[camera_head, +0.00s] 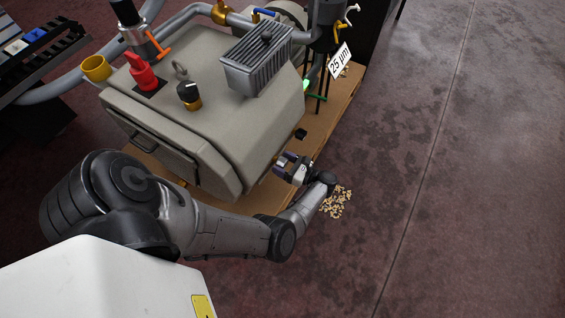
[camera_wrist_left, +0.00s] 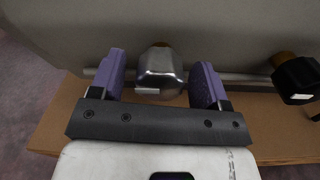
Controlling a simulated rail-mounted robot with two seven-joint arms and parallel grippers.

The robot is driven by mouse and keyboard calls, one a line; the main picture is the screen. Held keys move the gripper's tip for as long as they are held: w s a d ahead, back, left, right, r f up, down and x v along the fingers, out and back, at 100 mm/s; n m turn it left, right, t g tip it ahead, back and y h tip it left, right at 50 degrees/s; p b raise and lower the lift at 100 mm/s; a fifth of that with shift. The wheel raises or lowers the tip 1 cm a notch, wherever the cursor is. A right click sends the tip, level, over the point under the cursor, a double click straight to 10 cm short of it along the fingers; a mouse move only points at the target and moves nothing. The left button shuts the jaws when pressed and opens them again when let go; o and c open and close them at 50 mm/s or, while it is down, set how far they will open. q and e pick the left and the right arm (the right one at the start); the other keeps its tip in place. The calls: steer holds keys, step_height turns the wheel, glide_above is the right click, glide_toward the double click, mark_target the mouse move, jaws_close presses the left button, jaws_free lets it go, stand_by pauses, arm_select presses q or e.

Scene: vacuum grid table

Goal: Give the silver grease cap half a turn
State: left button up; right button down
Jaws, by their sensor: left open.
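The silver grease cap (camera_wrist_left: 160,74) shows in the left wrist view, a shiny rounded cap on a brass-coloured stem at the side of the grey machine housing. My left gripper (camera_head: 286,163) is low beside the housing in the head view. In the left wrist view its two purple fingers stand open, one on each side of the cap, with gaps visible on both sides. I cannot make out the cap in the head view. My right gripper is in neither view.
A black knob (camera_wrist_left: 297,80) on a brass stem sits right of the cap. The grey housing (camera_head: 225,120) stands on a wooden base (camera_head: 343,103). A red valve handle (camera_head: 141,74) and a finned box (camera_head: 257,62) are on top. Pale granules (camera_head: 336,202) lie on the open floor.

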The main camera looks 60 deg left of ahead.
arm_select(q)
steer(key=shift+c, duration=0.4)
steer(key=c, duration=0.9)
steer(key=shift+o, duration=0.2)
